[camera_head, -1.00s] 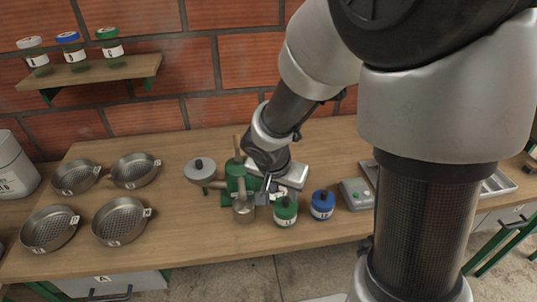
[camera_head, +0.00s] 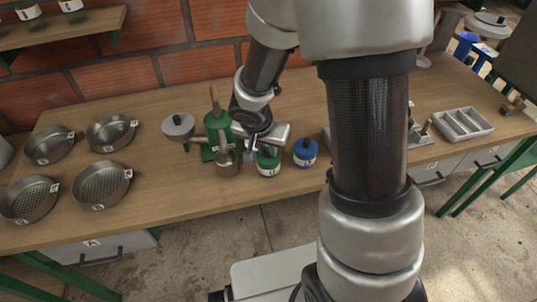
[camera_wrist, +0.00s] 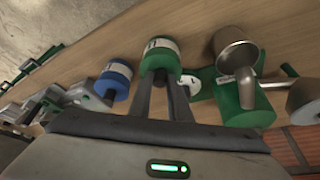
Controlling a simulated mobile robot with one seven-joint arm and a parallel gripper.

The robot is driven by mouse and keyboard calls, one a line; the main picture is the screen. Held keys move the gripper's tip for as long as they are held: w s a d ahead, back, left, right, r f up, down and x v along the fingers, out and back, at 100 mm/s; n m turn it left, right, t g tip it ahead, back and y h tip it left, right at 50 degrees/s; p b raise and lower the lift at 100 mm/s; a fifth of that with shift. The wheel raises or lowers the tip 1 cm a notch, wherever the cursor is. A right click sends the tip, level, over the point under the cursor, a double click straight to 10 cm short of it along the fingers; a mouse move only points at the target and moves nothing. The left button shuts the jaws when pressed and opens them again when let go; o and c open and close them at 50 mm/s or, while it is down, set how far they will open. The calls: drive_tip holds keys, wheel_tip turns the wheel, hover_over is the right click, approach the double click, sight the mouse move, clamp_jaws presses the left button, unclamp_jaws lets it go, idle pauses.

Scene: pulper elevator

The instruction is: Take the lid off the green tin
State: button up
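The green tin (camera_head: 268,165) stands upright on the bench, with a white label on its side and a green lid. In the wrist view the tin (camera_wrist: 160,55) is straight ahead of my fingers, and its lid faces me. My gripper (camera_wrist: 161,78) is open, its two fingers apart at the lid's small dark knob. Whether they touch the knob I cannot tell. In the head view my gripper (camera_head: 267,148) is right above the tin and hides most of the lid.
A blue-lidded tin (camera_head: 305,153) stands close on the right. The green pulper (camera_head: 217,130) and a metal cup (camera_head: 227,163) stand close on the left. Several sieves (camera_head: 102,184) lie farther left. A divided metal tray (camera_head: 462,124) is at the right.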

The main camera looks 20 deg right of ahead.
clamp_jaws()
